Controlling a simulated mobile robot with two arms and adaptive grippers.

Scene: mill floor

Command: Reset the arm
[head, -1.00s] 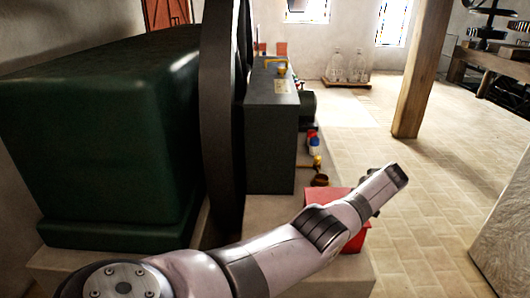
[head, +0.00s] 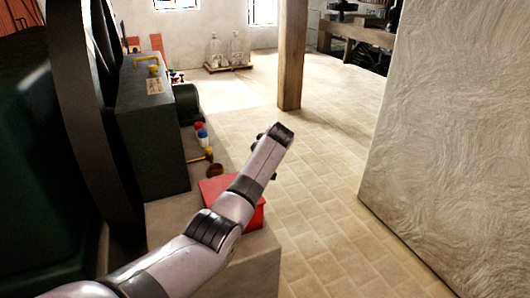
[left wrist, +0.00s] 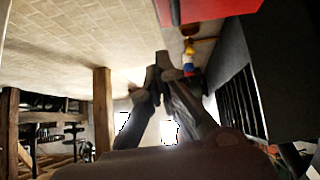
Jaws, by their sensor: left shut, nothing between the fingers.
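My left arm (head: 198,240) reaches in from the lower left of the head view, over the stone ledge and in front of the red box (head: 257,219). Its wrist end points up and away, and the gripper fingers are mostly hidden there. In the left wrist view, which is upside down, the left gripper (left wrist: 163,64) has its dark fingers together with nothing between them. The red box also shows at the top edge of that view (left wrist: 205,8). My right gripper is in neither view.
A dark machine cabinet (head: 152,130) and a large black wheel (head: 95,120) stand at the left. Small bottles (head: 202,135) and a brown bowl (head: 215,170) sit on the ledge. A rough pale wall (head: 450,130) closes the right. Tiled floor (head: 320,190) lies open between, with a wooden post (head: 292,55).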

